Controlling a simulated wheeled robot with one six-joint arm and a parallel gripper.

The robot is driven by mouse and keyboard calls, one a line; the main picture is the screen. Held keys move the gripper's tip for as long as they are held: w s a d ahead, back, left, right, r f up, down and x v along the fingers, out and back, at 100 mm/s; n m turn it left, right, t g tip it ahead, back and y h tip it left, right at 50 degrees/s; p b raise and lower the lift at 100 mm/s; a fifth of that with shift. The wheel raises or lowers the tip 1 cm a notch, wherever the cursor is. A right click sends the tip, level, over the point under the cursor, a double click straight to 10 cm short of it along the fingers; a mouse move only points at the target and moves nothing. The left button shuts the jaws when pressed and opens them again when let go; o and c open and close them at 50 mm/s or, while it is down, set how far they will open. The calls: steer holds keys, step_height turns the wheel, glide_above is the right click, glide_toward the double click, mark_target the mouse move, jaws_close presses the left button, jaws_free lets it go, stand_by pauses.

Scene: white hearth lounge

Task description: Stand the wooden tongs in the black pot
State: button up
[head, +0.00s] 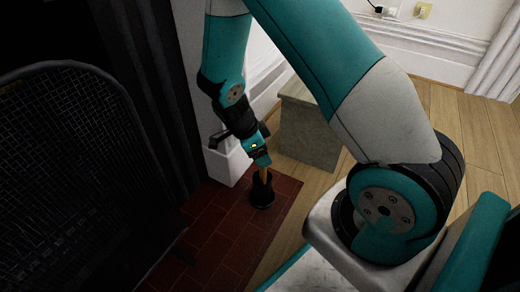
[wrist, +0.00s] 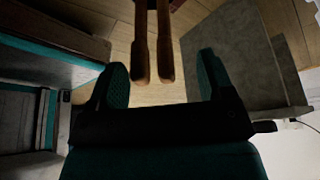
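The wooden tongs (head: 263,175) show as a short, nearly upright brown length between my gripper (head: 262,161) and the black pot (head: 262,192) in the head view. Their lower end is inside the pot, which stands on the red brick hearth. In the wrist view the two rounded ends of the tongs (wrist: 153,50) lie between my gripper's fingers (wrist: 160,72), with a gap on each side. My gripper is open around the upper end. The pot cannot be made out in the wrist view.
A grey stone block (head: 308,125) stands on the wood floor just behind the pot; it also shows close by the right finger in the wrist view (wrist: 245,60). A black mesh fire screen (head: 70,170) is at the left. The brick hearth (head: 215,240) in front of the pot is clear.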

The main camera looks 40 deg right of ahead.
steer(key=p+v, duration=1)
steer(key=v, duration=0.7)
steer(key=shift+r, duration=0.25)
steer(key=s+a+r+n+t+y+p, duration=0.1)
steer(key=s+a+r+n+y+p, duration=0.35)
steer(key=r+n, duration=0.55)
steer(key=s+a+r+n+y+p, duration=0.1)
steer(key=s+a+r+n+p, duration=0.3)
steer(key=s+r+n, duration=0.55)
steer(key=s+a+r+n+t+y+p, duration=0.1)
steer(key=s+a+r+n+y+p, duration=0.3)
steer(key=r+n, duration=0.7)
step_height(320, 180, up, 38)
steer(key=s+a+h+p, duration=0.1)
steer(key=p, duration=3.5)
steer(key=shift+s+a, duration=0.25)
steer(key=shift+r+m, duration=0.15)
steer(key=shift+m, duration=0.1)
